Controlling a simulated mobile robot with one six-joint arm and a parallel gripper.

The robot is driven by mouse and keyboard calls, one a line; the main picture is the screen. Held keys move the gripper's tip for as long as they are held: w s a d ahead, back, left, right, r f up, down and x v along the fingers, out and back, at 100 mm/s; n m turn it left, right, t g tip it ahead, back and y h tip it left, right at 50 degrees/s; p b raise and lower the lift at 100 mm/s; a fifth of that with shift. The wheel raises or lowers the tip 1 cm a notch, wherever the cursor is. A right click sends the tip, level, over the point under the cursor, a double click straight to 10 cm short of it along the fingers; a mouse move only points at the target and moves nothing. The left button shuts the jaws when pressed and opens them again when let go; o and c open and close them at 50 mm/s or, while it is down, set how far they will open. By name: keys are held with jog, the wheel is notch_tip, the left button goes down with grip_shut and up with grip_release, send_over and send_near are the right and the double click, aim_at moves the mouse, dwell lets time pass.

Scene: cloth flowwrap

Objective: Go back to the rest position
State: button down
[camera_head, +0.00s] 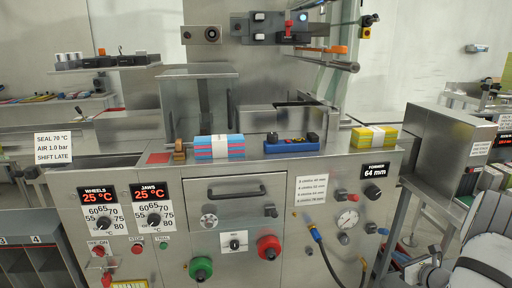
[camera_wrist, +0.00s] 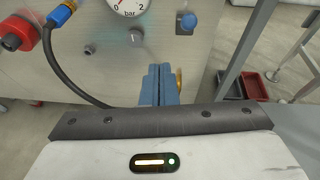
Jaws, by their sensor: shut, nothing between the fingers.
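My gripper (camera_wrist: 160,72) shows in the wrist view as two blue fingers side by side, closed against each other with nothing between them. It points at the lower front of the steel machine and appears clear of it. In the head view, white and dark parts of my arm (camera_head: 490,254) fill the lower right corner. Whether the fingertips show there I cannot tell.
The machine's front (camera_head: 140,262) carries dials, a green knob (camera_head: 201,268), a red knob (camera_head: 268,247) and a looping hose (camera_head: 325,252). Cloth stacks (camera_head: 219,147) (camera_head: 374,137) lie on its ledge. A steel box (camera_head: 438,140) stands right. Red and grey bins (camera_wrist: 248,83) sit on the floor.

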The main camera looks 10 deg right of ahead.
jog(key=s+a+r+n+g+y+p, duration=0.1)
jog(key=a+r+n+g+y+p, duration=0.15)
jog(key=a+r+n, duration=0.6)
jog(key=s+a+r+n+g+y+p, duration=0.1)
jog(key=a+r+n+g+p, duration=0.3)
jog(key=a, duration=0.8)
jog(key=s+a+r+n+g+y+p, duration=0.15)
jog(key=a+r+n, duration=0.25)
jog(key=a+r, duration=0.5)
jog(key=s+a+r+n+g+h+p, duration=0.1)
jog(key=s+a+r+n+h+p, duration=0.2)
jog(key=s+n, duration=0.5)
jog(key=s+a+r+n+g+h+p, duration=0.2)
jog(key=s+a+r+n+h+p, duration=0.2)
jog(key=s+r+n, duration=0.5)
jog(key=shift+s+a+r+g+p, duration=0.3)
jog(key=shift+s+a+r+p, duration=0.45)
jog(key=shift+a, duration=0.6)
jog(key=shift+s+f, duration=0.15)
jog(key=shift+s, duration=0.05)
